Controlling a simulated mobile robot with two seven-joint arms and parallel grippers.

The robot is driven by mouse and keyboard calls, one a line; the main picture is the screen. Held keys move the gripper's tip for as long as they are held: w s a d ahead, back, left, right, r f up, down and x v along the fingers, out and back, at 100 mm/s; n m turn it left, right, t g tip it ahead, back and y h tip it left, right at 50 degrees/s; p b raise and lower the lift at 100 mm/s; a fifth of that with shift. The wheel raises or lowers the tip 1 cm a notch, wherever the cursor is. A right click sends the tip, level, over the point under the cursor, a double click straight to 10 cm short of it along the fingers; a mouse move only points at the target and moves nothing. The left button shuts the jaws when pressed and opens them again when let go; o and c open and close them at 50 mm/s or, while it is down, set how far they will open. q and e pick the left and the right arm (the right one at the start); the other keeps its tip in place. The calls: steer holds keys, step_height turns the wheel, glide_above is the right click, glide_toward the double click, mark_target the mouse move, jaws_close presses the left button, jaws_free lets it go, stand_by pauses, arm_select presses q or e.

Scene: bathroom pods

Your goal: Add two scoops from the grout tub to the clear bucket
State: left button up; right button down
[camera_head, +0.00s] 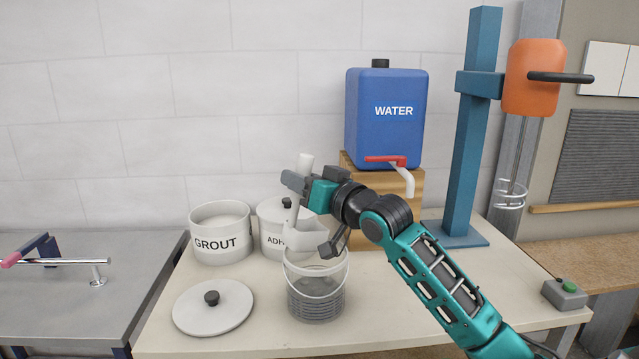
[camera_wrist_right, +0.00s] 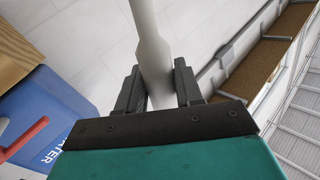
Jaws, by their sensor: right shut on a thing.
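The white grout tub (camera_head: 219,252), labelled GROUT, stands without its lid at the back left of the table. Its lid (camera_head: 232,314) with a black knob lies in front of it. The clear bucket (camera_head: 316,303) stands in the middle of the table, with ring markings or layers visible through its wall. My right gripper (camera_head: 292,190) is shut on the white scoop (camera_head: 304,166), whose handle also shows between the fingers in the right wrist view (camera_wrist_right: 152,55). The scoop's bowl is over the bucket's mouth, tilted; its contents cannot be told. My left gripper is not in view.
A lidded adhesive tub (camera_head: 272,246) stands just behind the bucket. A blue water container (camera_head: 386,122) with a red-handled tap sits on a wooden block.

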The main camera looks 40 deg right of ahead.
steer(key=r+p, duration=0.1)
steer(key=p, duration=0.1)
steer(key=a+r+n+p, duration=0.1)
steer(key=shift+r+p, duration=0.35)
steer(key=shift+r, duration=0.05)
steer(key=shift+a+r+n+b, duration=0.3)
steer(key=shift+a+r+n, duration=0.2)
steer(key=shift+r+n, duration=0.15)
steer(key=shift+a+r+n, duration=0.35)
steer(key=shift+r, duration=0.35)
